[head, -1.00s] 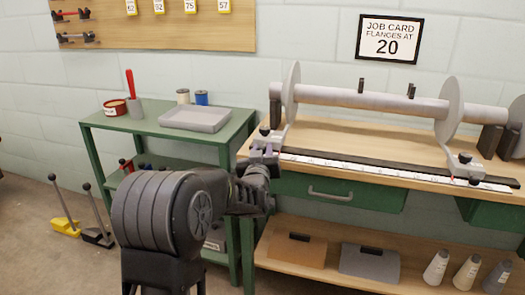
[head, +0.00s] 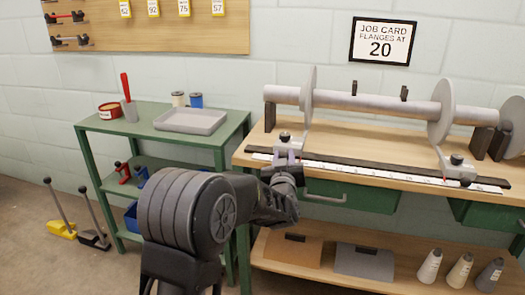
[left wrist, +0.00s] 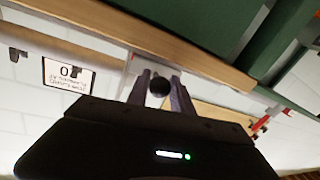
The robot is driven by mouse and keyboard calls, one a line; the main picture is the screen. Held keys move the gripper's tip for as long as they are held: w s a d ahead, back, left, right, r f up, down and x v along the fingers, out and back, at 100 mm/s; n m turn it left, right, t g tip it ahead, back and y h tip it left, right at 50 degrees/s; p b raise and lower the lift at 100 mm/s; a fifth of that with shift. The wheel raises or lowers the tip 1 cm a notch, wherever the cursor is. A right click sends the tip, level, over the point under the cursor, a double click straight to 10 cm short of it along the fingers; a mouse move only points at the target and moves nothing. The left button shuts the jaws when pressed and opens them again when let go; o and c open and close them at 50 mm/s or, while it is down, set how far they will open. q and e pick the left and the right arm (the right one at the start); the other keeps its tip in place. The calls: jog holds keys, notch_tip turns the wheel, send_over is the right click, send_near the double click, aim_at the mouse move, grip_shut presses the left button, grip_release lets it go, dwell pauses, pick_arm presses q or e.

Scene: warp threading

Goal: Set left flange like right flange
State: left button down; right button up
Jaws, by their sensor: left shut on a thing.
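The left flange (head: 308,95) is a thin grey disc upright on the horizontal beam (head: 370,103), near its left end. Its grey foot (head: 286,149) with a dark knob reaches down to the white scale strip (head: 360,170). My left gripper (head: 288,160) is shut on this foot; in the left wrist view the black knob (left wrist: 160,87) shows between its fingers. The right flange (head: 441,108) stands farther right on the beam, its foot (head: 457,168) also at the strip. Scale marks are too small to read. My right gripper is out of view.
A job card (head: 382,41) on the wall reads "FLANGES AT 20". Dark posts (head: 270,117) support the beam. A green side table (head: 150,140) with a grey tray stands left.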

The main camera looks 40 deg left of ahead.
pick_arm(q)
jog(key=shift+w+d, duration=0.25)
jog(key=shift+d, duration=0.5)
jog(key=c, duration=1.4)
grip_release()
jog(key=shift+c, duration=0.2)
jog(key=p+v, duration=0.1)
jog(key=v, duration=0.6)
jog(key=shift+s+d, duration=0.2)
jog(key=shift+s, duration=0.1)
